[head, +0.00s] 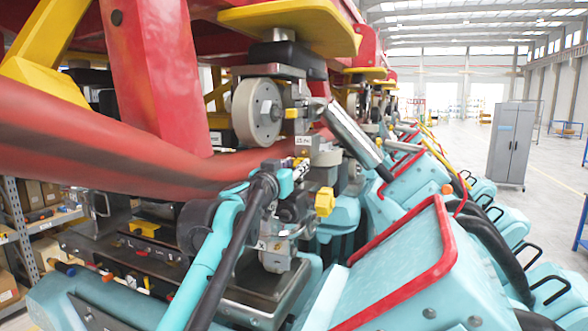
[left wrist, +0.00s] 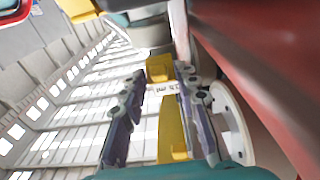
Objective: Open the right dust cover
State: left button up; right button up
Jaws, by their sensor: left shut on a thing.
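My left gripper (head: 303,160) reaches up beside the wheel assembly, below the large grey wheel (head: 257,110). In the left wrist view my left gripper (left wrist: 160,74) has a finger on each side of a small piece with a white label (left wrist: 163,88), and is shut on it. The labelled piece (head: 303,143) also shows in the head view; its lettering is too small to read. I cannot tell for certain whether it belongs to the right dust cover. The wheel's pale disc (left wrist: 232,125) is close beside the right-hand finger. My right gripper is not in view.
The red coaster frame (head: 155,75) and red tube (head: 110,145) crowd the left and top. Teal car bodies with red rims (head: 420,265) fill the lower right. A grey cabinet (head: 511,145) stands on open floor at the far right.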

pick_arm(q)
jog(key=shift+w+d+f+t+h+b, duration=0.15)
jog(key=shift+f+t+h+b, duration=0.35)
jog(key=shift+f+t+b, duration=0.9)
jog(key=shift+w+r+t+b, duration=0.15)
jog(key=shift+t+b, duration=0.65)
jog(key=shift+b, duration=0.3)
jog(key=shift+r, duration=0.1)
jog(key=o, duration=0.8)
jog(key=shift+o, duration=0.2)
jog(key=v, duration=1)
jog(key=shift+a+f, duration=0.2)
jog(key=shift+f, duration=0.05)
jog(key=shift+v, duration=0.85)
